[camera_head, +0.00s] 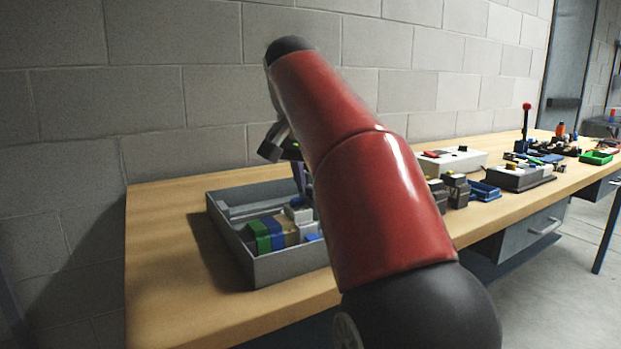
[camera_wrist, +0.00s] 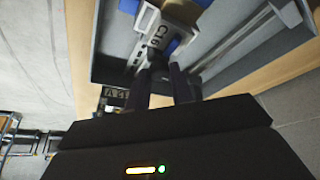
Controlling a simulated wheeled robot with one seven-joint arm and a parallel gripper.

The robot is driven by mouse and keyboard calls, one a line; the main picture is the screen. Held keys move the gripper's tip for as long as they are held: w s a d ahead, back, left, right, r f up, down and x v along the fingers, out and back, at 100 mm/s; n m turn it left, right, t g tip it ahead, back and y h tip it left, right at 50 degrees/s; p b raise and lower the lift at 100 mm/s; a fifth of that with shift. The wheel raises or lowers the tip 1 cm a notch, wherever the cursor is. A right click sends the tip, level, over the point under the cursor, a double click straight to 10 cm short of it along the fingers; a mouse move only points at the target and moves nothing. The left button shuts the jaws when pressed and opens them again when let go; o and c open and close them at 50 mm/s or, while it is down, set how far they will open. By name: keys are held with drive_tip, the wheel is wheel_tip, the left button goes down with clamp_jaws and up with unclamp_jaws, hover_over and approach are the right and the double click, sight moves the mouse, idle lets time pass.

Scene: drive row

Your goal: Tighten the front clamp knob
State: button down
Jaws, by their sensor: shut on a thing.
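My gripper (camera_wrist: 168,74) points down into a grey tray (camera_wrist: 108,62). Its two dark fingers are close together, shut on a small dark part at the near end of a white block marked C16 (camera_wrist: 163,28). I take this part for the front clamp knob; the fingers hide most of it. Blue pieces (camera_wrist: 173,46) sit beside the block. In the head view my gripper (camera_head: 304,196) reaches down over the right half of the tray (camera_head: 262,268), at the pale block (camera_head: 298,213); my red arm hides the tray's right end.
Green (camera_head: 258,233), blue (camera_head: 271,231) and tan blocks stand in a row in the tray, left of my fingers. A block wall rises behind the wooden bench (camera_head: 160,240). To the right stand grey-black units (camera_head: 455,190), a blue bin (camera_head: 485,191) and a white box (camera_head: 455,160).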

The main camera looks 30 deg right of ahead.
drive_tip(key=m, duration=0.2)
drive_tip(key=m+g, duration=0.1)
drive_tip(key=shift+w+a+m+h+p, duration=0.2)
drive_tip(key=shift+m+h+p, duration=0.1)
drive_tip(key=shift+m+h, duration=0.1)
drive_tip(key=m+g, duration=0.1)
drive_tip(key=m, duration=0.2)
drive_tip(key=m+g, duration=0.1)
drive_tip(key=m, duration=0.1)
drive_tip(key=shift+w+m+g, duration=0.2)
drive_tip(key=shift+m+g, duration=0.1)
drive_tip(key=shift+m, duration=0.4)
drive_tip(key=c, duration=1.2)
unclamp_jaws()
drive_tip(key=shift+d, duration=0.1)
